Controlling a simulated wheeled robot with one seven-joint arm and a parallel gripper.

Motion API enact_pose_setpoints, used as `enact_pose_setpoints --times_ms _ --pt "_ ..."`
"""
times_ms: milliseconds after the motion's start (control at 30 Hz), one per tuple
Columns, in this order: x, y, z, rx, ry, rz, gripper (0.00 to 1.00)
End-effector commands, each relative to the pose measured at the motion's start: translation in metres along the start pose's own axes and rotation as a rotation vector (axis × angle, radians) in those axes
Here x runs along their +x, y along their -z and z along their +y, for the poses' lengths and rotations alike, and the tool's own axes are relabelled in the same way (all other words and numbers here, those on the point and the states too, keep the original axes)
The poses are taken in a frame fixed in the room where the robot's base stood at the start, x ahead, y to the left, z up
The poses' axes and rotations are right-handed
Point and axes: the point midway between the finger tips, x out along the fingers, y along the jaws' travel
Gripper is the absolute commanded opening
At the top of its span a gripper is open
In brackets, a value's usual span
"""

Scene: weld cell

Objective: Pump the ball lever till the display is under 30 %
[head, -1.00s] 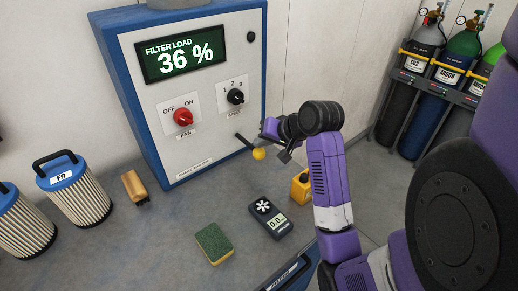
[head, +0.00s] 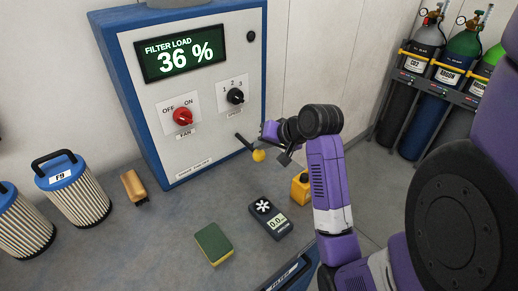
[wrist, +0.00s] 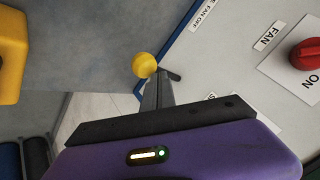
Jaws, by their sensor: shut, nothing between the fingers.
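The display (head: 179,54) on the blue and white control box (head: 200,108) reads "FILTER LOAD 36 %". The ball lever (head: 258,155) sticks out of the box's lower right front, its yellow ball low and toward me. The yellow ball also shows in the wrist view (wrist: 145,64). My gripper (head: 283,154) is at the lever's right in the head view. In the wrist view my gripper (wrist: 155,84) is shut, with its fingertips right by the ball; I cannot tell whether they touch it.
The red fan knob (head: 183,116) and black selector knob (head: 235,96) are on the panel. On the bench are a green sponge (head: 214,244), a meter (head: 270,217), a yellow block (head: 301,188), a brush (head: 133,186) and filter cartridges (head: 75,196). Gas cylinders (head: 455,60) stand at right.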

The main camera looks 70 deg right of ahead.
Motion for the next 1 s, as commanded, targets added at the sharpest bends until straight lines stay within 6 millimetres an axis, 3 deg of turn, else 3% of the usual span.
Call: enact_pose_setpoints --times_ms 1000 --pt "0.0085 -0.0067 0.006 0.0 -0.001 -0.002 0.0"
